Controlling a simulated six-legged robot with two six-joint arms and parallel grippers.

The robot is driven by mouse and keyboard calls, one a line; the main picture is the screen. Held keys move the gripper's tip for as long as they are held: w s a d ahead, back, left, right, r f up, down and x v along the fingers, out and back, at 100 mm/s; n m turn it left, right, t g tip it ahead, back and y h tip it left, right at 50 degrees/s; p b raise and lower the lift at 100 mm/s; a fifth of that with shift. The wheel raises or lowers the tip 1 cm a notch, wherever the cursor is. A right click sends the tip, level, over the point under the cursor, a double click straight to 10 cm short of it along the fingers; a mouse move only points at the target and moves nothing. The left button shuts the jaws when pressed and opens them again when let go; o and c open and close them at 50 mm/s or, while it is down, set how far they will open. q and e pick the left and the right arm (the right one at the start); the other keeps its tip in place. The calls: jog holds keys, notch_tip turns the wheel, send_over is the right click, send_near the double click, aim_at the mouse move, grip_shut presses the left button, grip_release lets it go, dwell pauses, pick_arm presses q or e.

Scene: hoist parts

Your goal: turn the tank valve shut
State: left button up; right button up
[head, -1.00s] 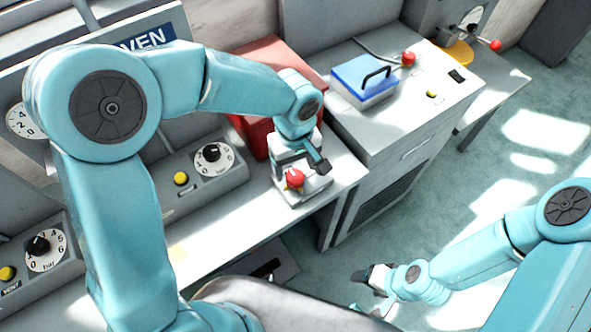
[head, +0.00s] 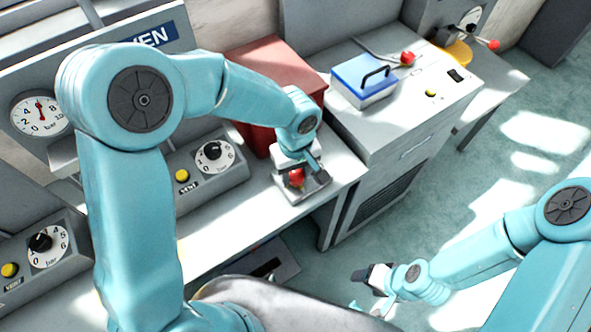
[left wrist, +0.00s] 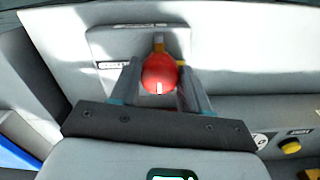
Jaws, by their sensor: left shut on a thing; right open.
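A red ball-shaped valve knob (head: 295,179) stands on a light-grey base plate (head: 312,187) near the front edge of the bench. I take it to be the tank valve's handle. My left gripper (head: 300,175) reaches down over it and is shut on the knob. The label on the plate is too small to read. My right gripper (head: 368,284) is open and empty, low over the floor and away from the bench.
A red box (head: 268,62) stands behind the valve. A blue-lidded box (head: 362,78) and a red-tipped lever (head: 407,58) are on the cabinet to the right. Dial boxes (head: 212,155) and a gauge (head: 39,115) are left. The floor at right is clear.

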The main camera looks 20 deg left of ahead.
pick_arm(q)
jog(key=m+b, duration=0.1)
jog(key=m, duration=0.2)
jog(key=shift+f, duration=0.1)
jog(key=m+b, duration=0.1)
jog(key=m, duration=0.3)
jog(key=shift+w+a+m, duration=0.1)
jog(key=shift+m, duration=0.3)
jog(key=m, duration=0.4)
jog(key=shift+m, duration=0.3)
jog(key=m, duration=0.5)
jog(key=shift+m, duration=0.3)
jog(key=o, duration=1.1)
jog(key=shift+c, duration=0.2)
jog(key=shift+w, duration=0.1)
